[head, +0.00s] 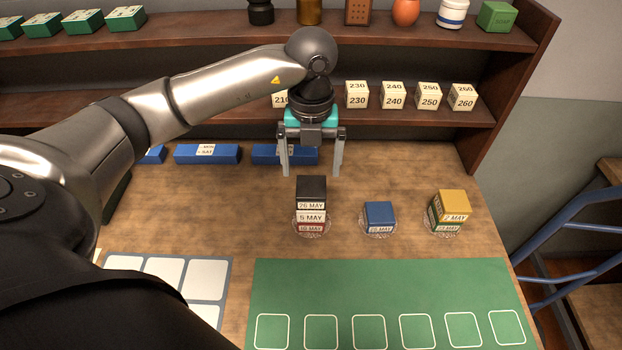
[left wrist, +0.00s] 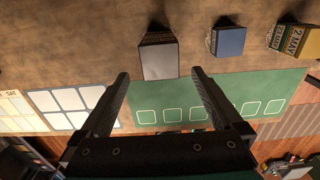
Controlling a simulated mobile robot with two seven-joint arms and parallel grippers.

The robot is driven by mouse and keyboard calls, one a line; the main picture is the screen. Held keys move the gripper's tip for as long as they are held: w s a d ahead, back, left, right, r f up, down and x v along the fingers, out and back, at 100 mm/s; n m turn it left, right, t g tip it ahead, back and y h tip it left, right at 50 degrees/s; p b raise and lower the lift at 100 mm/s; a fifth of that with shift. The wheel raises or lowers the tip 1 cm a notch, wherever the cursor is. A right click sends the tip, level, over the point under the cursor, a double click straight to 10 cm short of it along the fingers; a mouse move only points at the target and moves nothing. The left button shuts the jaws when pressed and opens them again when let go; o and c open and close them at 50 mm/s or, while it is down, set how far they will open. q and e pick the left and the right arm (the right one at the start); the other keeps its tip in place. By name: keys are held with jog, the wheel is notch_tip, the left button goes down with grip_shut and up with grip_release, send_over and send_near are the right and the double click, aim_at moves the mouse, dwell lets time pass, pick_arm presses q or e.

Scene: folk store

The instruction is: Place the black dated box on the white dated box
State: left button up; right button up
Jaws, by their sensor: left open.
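The black dated box (head: 311,188), marked 26 MAY, sits on top of the white dated box (head: 311,217), marked 5 MAY. The white box rests on a red dated box (head: 311,228) on a round glass coaster. My left gripper (head: 311,173) is open and empty, above and apart from the stack. In the left wrist view the black box's grey-looking top (left wrist: 158,62) shows between the open fingers (left wrist: 160,75), and the lower boxes are mostly hidden. My right gripper is not in view.
A blue dated box (head: 380,214) and a yellow box on a green one (head: 449,207) stand on coasters to the right. A green mat (head: 390,285) with outlined squares lies in front. Shelves (head: 200,109) with number blocks stand behind; blue holders (head: 207,154) sit below.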

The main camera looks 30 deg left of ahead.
aim_at(311, 186)
pick_arm(q)
notch_tip(311, 186, up, 5)
jog(key=shift+r, duration=0.15)
